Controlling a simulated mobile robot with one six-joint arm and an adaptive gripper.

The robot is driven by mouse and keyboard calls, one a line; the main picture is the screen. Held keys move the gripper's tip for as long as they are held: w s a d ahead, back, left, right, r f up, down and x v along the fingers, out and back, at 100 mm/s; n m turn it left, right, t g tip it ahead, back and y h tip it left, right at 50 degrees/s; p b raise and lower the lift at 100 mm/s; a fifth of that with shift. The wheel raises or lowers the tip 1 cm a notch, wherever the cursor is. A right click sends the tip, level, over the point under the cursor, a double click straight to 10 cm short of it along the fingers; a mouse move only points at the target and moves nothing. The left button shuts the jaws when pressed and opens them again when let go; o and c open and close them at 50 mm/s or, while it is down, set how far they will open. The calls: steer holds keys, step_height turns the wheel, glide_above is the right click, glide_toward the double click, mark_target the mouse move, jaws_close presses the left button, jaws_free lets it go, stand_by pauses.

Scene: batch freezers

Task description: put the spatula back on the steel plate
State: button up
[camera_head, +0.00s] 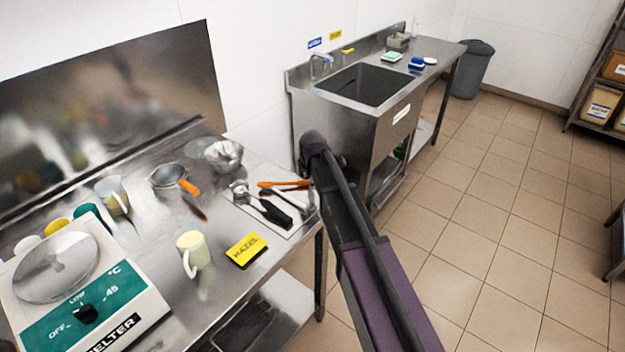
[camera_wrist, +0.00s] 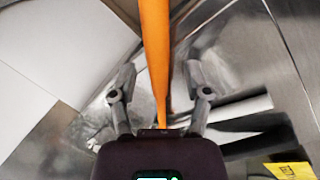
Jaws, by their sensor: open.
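The orange-handled spatula (camera_head: 283,184) lies at the right end of the steel table, at the pale steel plate (camera_head: 248,211); how much of it rests on the plate I cannot tell. In the wrist view its orange handle (camera_wrist: 155,35) runs from the top edge down between my fingers and narrows towards my palm. My gripper (camera_wrist: 160,78) is open, with one finger on each side of the handle; no firm contact shows. In the head view my arm hides my gripper, and the spatula's far end is not clear.
A black-handled tool (camera_head: 275,211) lies beside the spatula. A yellow HAZEL card (camera_head: 246,249), a cream mug (camera_head: 193,252), a sieve (camera_head: 168,176) and a melter (camera_head: 75,285) share the table (camera_head: 160,232). A sink (camera_head: 365,85) stands beyond; tiled floor is free at right.

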steer(key=shift+r, duration=0.2)
steer(key=p+v, duration=1.1)
steer(key=shift+r+p, duration=0.3)
steer(key=shift+r, duration=0.1)
steer(key=shift+s, duration=0.2)
stand_by(0.7)
steer(key=s+d+m+g, duration=0.3)
steer(key=s+d+m, duration=1.4)
steer(key=s, duration=0.5)
steer(key=shift+s+d+f+m, duration=0.2)
steer(key=shift+d+f+m, duration=0.2)
steer(key=shift+m, duration=0.8)
